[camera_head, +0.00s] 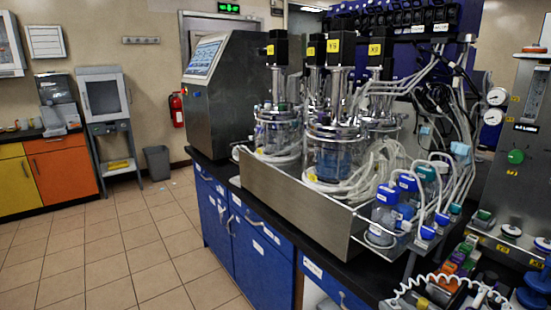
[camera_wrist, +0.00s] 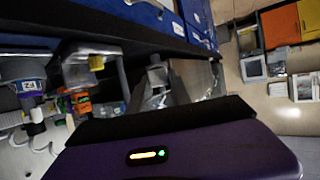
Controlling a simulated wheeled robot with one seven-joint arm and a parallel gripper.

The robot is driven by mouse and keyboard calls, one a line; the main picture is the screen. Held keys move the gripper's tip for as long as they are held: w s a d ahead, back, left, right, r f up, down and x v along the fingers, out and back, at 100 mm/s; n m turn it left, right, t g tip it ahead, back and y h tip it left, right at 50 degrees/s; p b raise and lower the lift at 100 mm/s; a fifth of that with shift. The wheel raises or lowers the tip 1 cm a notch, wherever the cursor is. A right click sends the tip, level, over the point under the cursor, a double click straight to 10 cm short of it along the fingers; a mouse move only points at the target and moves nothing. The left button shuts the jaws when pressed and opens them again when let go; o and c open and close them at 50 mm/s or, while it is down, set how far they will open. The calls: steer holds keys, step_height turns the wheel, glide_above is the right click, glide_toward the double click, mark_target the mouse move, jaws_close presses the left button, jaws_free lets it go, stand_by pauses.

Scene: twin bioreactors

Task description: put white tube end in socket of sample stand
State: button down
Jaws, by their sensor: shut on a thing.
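In the wrist view, the dark purple housing of my gripper (camera_wrist: 185,150), with a small lit strip and a black front edge, fills the bottom. Its fingertips and the held white tube end are hidden behind it. My gripper does not show in the head view. Many white tubes (camera_head: 388,160) run around the glass vessels and down to blue-capped bottles (camera_head: 388,203) at the front right of the bench. I cannot pick out the sample stand or its socket for sure. The wrist view is tilted; a grey-capped thing with a purple band (camera_wrist: 32,84) and white tubing stand at left.
Glass bioreactors (camera_head: 333,135) stand in a steel tray (camera_head: 290,200) on the black bench over blue cabinets (camera_head: 235,230). A grey control unit (camera_head: 225,95) stands behind. A gauge panel (camera_head: 520,140) and a white coiled cable (camera_head: 425,285) are at right.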

steer(key=s+a+f, duration=0.2)
steer(key=s+f, duration=0.4)
steer(key=f, duration=0.5)
steer(key=s+a+f+m+h, duration=0.1)
steer(key=s+a+f, duration=0.2)
steer(key=s+f, duration=0.4)
step_height(320, 180, down, 4)
steer(key=shift+s+f+h, duration=0.1)
steer(key=shift+s+h, duration=0.05)
steer(key=shift+h, duration=0.15)
